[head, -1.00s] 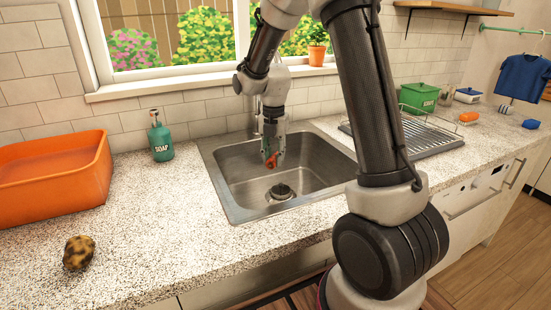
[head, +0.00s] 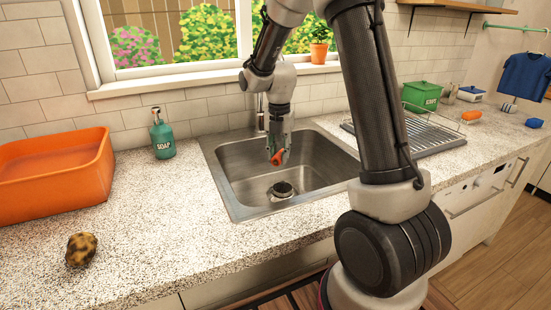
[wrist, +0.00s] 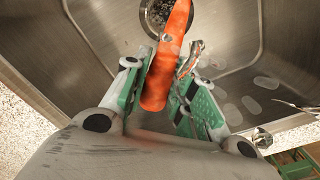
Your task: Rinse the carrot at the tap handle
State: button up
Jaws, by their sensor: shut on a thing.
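The orange carrot (head: 278,157) is held in my gripper (head: 278,148), inside the sink (head: 228,165) and above its drain. In the wrist view the carrot (wrist: 165,70) lies lengthwise between the green-padded fingers of my gripper (wrist: 168,88), its far end reaching over the drain (wrist: 158,12). The slim metal tap (head: 261,112) stands at the back of the sink, partly hidden by my wrist. A shiny metal piece (wrist: 190,58) shows just right of the carrot; I cannot tell which tap part it is. Pale translucent ovals (wrist: 266,82) show over the basin on the right.
A green soap bottle (head: 162,136) stands left of the sink, beside a large orange tub (head: 55,180). A spotted brown lump (head: 81,249) lies at the front left. A dish rack (head: 410,137) and a green box (head: 420,95) are right. The front left counter is mostly clear.

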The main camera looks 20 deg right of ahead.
jog(key=shift+a, duration=0.15)
jog(key=shift+w+a, duration=0.1)
jog(key=shift+a, duration=0.35)
jog(key=s+a, duration=0.1)
jog(key=s, duration=0.7)
jog(key=shift+a, duration=0.25)
dwell(0.4)
dwell(1.0)
jog(key=s+r, duration=0.4)
jog(key=shift+s+a, duration=0.4)
dwell(0.7)
